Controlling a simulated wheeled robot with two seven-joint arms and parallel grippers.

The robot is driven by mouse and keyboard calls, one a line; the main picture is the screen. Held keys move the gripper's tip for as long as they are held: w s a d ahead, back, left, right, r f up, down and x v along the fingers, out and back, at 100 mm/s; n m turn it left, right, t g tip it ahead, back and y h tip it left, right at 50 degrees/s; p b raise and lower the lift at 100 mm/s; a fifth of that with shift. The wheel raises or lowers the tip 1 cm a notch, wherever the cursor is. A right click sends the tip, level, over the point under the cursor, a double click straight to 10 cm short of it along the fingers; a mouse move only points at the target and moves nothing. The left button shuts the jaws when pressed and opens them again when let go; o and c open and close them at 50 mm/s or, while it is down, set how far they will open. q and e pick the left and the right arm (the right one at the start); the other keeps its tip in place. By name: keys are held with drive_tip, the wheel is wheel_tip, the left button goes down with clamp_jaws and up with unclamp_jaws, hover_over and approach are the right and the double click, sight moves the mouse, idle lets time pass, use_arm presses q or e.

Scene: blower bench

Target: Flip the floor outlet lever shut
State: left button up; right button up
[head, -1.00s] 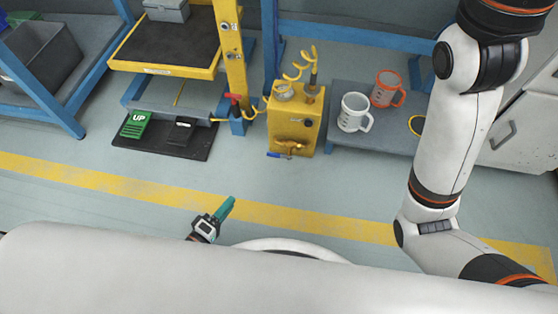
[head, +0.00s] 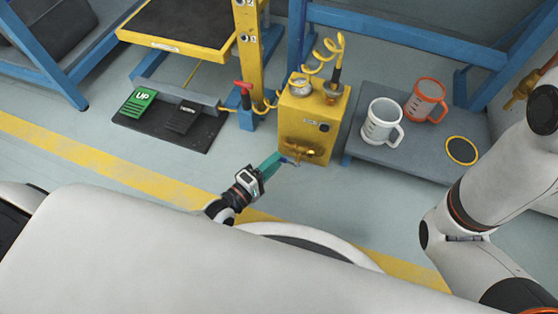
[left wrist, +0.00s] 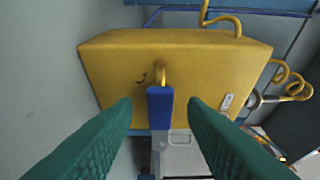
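The floor outlet is a yellow box (head: 312,112) with a brass valve (head: 303,149) low on its front. It also shows in the left wrist view (left wrist: 205,65). There its lever, a blue handle (left wrist: 160,107) on a brass stem, points toward my camera. My left gripper (head: 277,161) has teal fingers and reaches toward the valve from the lower left. In the left wrist view its fingers stand apart, one on each side of the blue handle, with visible gaps. Contact cannot be seen. In the head view the fingertips mostly hide the handle. My right gripper is out of view.
Left of the outlet are a yellow post (head: 248,60) with a red-handled valve (head: 244,93) and a pedal mat (head: 165,136). Floor before the outlet is clear.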

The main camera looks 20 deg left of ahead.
use_arm(q)
drive_tip(key=shift+b+x, duration=0.35)
drive_tip(key=shift+x, duration=0.95)
clamp_jaws()
